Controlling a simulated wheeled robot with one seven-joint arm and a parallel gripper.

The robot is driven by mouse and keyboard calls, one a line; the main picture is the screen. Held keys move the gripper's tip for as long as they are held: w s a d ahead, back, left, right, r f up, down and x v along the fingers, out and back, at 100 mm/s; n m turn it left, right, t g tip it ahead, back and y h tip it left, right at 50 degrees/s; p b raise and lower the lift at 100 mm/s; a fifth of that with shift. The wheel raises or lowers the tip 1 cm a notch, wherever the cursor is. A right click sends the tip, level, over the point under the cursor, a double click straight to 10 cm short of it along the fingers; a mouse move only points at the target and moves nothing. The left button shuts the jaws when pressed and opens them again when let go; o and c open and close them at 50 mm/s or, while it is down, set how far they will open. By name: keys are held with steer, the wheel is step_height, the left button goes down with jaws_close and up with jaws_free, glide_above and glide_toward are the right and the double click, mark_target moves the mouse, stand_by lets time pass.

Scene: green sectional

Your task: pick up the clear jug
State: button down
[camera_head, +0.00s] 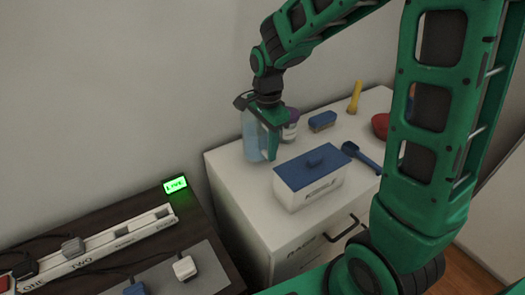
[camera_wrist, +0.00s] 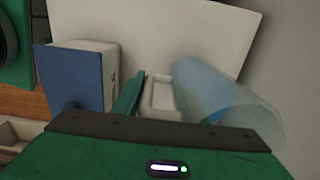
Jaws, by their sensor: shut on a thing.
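The clear jug (camera_head: 251,137), pale blue and see-through, stands upright at the back left of the white cabinet top. My gripper (camera_head: 265,143) reaches down on it from above and is shut on it, with one green finger along its right side. In the wrist view the jug (camera_wrist: 218,88) lies right of centre, and a green finger (camera_wrist: 129,95) shows to its left. A pale rectangular loop (camera_wrist: 160,92) lies between them; I cannot tell if it is the jug's handle. The other finger is mostly hidden. I cannot tell whether the jug's base touches the cabinet.
A white box with a blue lid (camera_head: 310,180) stands close in front. A purple-lidded jar (camera_head: 291,125) is just right of the jug. A blue brush (camera_head: 322,121), yellow item (camera_head: 354,97), blue scoop (camera_head: 362,155) and red bowl (camera_head: 380,126) lie farther right. The wall is behind.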

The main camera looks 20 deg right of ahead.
step_height(320, 180, up, 2)
steer(key=shift+a+r, duration=0.1)
steer(key=s+a+r, duration=0.6)
steer(key=s+a, duration=0.1)
steer(key=a, duration=0.1)
steer(key=shift+s+a+r, duration=0.2)
steer(key=shift+s+a, duration=0.05)
steer(key=shift+s, duration=0.15)
